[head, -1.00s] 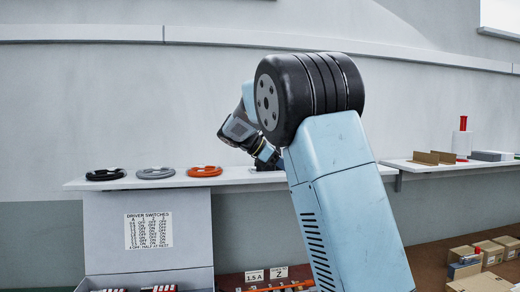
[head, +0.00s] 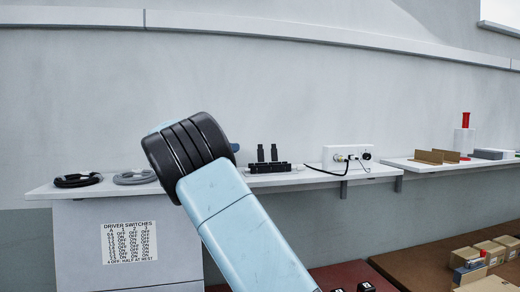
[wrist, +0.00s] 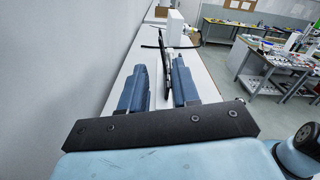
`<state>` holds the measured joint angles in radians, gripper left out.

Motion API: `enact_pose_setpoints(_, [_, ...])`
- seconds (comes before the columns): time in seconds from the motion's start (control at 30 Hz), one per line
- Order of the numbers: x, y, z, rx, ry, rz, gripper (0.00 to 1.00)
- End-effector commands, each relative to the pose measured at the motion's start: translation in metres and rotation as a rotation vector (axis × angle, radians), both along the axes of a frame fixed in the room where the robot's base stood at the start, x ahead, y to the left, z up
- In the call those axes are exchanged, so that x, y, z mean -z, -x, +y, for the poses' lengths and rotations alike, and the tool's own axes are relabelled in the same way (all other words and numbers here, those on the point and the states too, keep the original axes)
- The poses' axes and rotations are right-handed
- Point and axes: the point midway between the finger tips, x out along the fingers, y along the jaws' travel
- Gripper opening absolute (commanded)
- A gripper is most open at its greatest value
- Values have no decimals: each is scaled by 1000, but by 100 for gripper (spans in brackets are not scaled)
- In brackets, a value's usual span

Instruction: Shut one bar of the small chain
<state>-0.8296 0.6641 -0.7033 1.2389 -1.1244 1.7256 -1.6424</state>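The small chain (head: 268,168) looks like the low black segmented strip on the wall shelf. Two black bars (head: 260,153) (head: 274,153) stand upright from it, side by side. In the head view my gripper is mostly hidden behind my arm; only a blue tip (head: 235,147) shows, left of the bars. In the wrist view my gripper (wrist: 159,76) is open, with two blue fingers apart. A thin black upright shape (wrist: 165,48), probably the chain's bars seen end-on, shows between and beyond the fingers. I cannot tell whether a finger touches it.
A white box with plugs and a black cable (head: 346,157) stands right of the chain. Coiled cables, black (head: 77,181) and grey (head: 135,177), lie left on the shelf (head: 45,191). The wall (head: 270,80) is close behind. Brown boxes (head: 490,253) stand lower right.

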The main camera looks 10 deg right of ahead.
Motion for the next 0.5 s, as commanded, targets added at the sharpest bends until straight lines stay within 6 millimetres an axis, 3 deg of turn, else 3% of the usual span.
enact_pose_setpoints(0.5, [0, 0, -86, -2, -1, -1, 31])
